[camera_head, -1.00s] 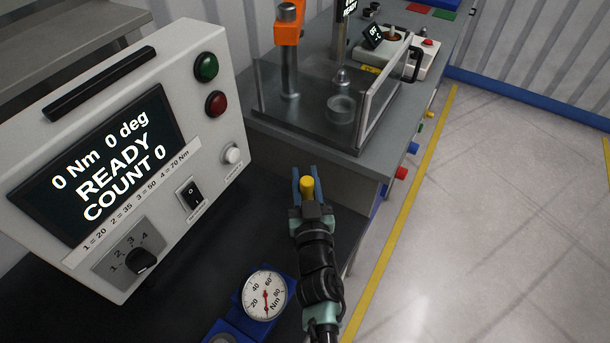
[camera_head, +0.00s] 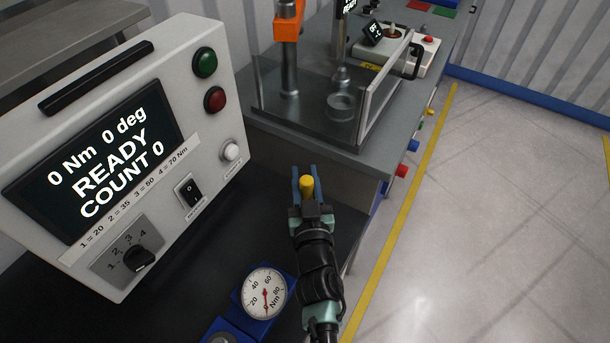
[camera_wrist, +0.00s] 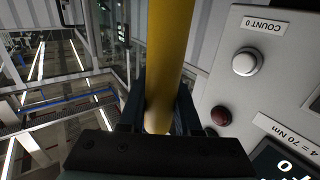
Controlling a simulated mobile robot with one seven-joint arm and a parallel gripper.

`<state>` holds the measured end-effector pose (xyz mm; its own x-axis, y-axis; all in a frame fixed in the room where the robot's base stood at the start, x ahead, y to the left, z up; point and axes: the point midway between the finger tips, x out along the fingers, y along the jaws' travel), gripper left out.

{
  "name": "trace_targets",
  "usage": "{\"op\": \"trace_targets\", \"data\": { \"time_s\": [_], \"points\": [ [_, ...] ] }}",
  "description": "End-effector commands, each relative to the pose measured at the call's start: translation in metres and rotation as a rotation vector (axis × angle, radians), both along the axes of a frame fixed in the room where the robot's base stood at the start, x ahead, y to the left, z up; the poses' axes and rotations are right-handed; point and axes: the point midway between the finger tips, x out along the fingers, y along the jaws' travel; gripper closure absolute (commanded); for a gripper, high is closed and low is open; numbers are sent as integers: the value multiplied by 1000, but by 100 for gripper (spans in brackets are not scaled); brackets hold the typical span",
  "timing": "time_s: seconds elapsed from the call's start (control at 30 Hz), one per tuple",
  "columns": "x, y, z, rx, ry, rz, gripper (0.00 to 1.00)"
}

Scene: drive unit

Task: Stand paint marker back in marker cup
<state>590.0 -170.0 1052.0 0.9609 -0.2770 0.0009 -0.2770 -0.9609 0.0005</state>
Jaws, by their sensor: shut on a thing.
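The paint marker (camera_head: 306,187) is a yellow cylinder between the blue fingers of my gripper (camera_head: 305,180) in the head view. My gripper is shut on it and holds it above the dark bench top, right of the controller box. In the wrist view the yellow marker (camera_wrist: 170,55) runs up from between the fingers (camera_wrist: 160,115) to the top edge of the picture. Its far end is out of that view. I cannot identify a marker cup in either view.
The grey controller box (camera_head: 130,150) with its READY screen stands close on the left. A round gauge (camera_head: 265,293) on a blue base is in front. A clear-walled press station (camera_head: 330,110) stands behind my gripper. Open floor (camera_head: 480,220) lies to the right.

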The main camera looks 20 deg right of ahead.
Motion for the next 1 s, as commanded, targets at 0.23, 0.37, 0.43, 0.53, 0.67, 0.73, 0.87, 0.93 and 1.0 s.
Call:
{"op": "trace_targets", "data": {
  "time_s": [0.23, 0.37, 0.43, 0.53, 0.67, 0.73, 0.87, 0.93, 1.0],
  "points": [
    [0, 0, -4, 1, -1, 0, 100],
    [0, 0, -4, 1, -1, 0, 100],
    [0, 0, -6, 1, -1, 0, 100],
    [0, 0, -9, 0, 0, 0, 100],
    [0, 0, -11, 1, -1, 0, 100],
    [0, 0, -10, 1, -1, 0, 100],
    [0, 0, -10, 1, -1, 0, 100],
    [0, 0, -12, 1, -1, 0, 100],
    [0, 0, -16, 1, 0, 0, 100]
  ]
}}
